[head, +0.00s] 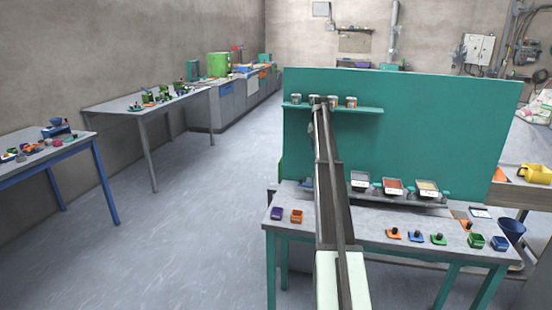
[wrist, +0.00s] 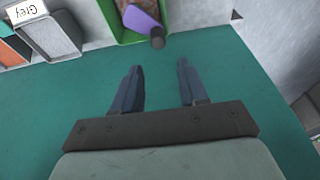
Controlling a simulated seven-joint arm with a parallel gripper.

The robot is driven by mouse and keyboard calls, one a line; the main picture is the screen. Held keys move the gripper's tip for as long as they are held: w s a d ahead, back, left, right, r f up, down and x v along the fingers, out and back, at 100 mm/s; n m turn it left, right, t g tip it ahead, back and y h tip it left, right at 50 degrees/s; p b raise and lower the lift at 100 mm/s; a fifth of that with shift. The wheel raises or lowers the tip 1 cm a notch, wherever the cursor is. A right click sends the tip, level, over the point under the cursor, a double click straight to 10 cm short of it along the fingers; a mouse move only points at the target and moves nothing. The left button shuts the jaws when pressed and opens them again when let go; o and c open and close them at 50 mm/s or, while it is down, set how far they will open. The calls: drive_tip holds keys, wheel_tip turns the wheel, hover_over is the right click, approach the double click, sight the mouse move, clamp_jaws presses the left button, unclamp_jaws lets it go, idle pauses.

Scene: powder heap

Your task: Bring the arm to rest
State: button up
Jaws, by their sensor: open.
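My gripper (wrist: 159,70) is open and empty in the wrist view, its two fingers apart. A green surface lies behind the fingers. A green-edged box (wrist: 124,30) lies beyond the fingertips, with a purple piece (wrist: 140,22) in it and a dark round knob (wrist: 157,43) close ahead of the gap. Nothing is between the fingers. In the head view my arm stretches from the bottom edge up to the teal panel (head: 420,110), its far end near the panel's shelf (head: 365,109). The gripper's fingers are too small to make out there.
Small cups (head: 351,102) stand on the shelf. Below, the worktable (head: 350,240) holds filled trays (head: 393,186), coloured boxes (head: 297,215) and small knobbed pieces (head: 415,237). A grey tray (wrist: 55,40) with a "Grey" label shows in the wrist view. The floor at left is clear.

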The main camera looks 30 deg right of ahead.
drive_tip(key=w+a+f+g+y, duration=0.1)
drive_tip(key=w+a+f, duration=0.3)
drive_tip(key=a+f, duration=0.8)
drive_tip(key=w+a+f+y, duration=0.1)
drive_tip(key=w+a+f, duration=0.3)
drive_tip(key=a+f, duration=0.8)
drive_tip(key=s+a+f+g+y, duration=0.1)
drive_tip(key=s+a+f, duration=0.2)
drive_tip(key=a+f, duration=0.4)
drive_tip(key=s+a+f, duration=0.2)
drive_tip(key=a+f, duration=0.4)
drive_tip(key=f, duration=0.1)
drive_tip(key=s+a+f+n+g, duration=0.1)
drive_tip(key=s+a+f, duration=0.5)
drive_tip(key=s, duration=0.5)
drive_tip(key=s+a+f+n+g, duration=0.1)
drive_tip(key=s+a+f+n, duration=0.1)
drive_tip(key=s+a+f, duration=0.55)
drive_tip(key=s+a+f+n+g, duration=0.1)
drive_tip(key=s+a+f, duration=0.2)
drive_tip(key=s+f, duration=0.85)
drive_tip(key=s+a+n+g, duration=0.2)
drive_tip(key=s+a, duration=0.1)
drive_tip(key=s, duration=1.6)
drive_tip(key=s+a+n+g+h, duration=0.1)
drive_tip(key=s+a+n, duration=0.2)
drive_tip(key=s, duration=1.6)
drive_tip(key=shift+a+r+g, duration=0.3)
drive_tip(key=shift+a+g, duration=0.1)
drive_tip(key=shift+a, duration=0.1)
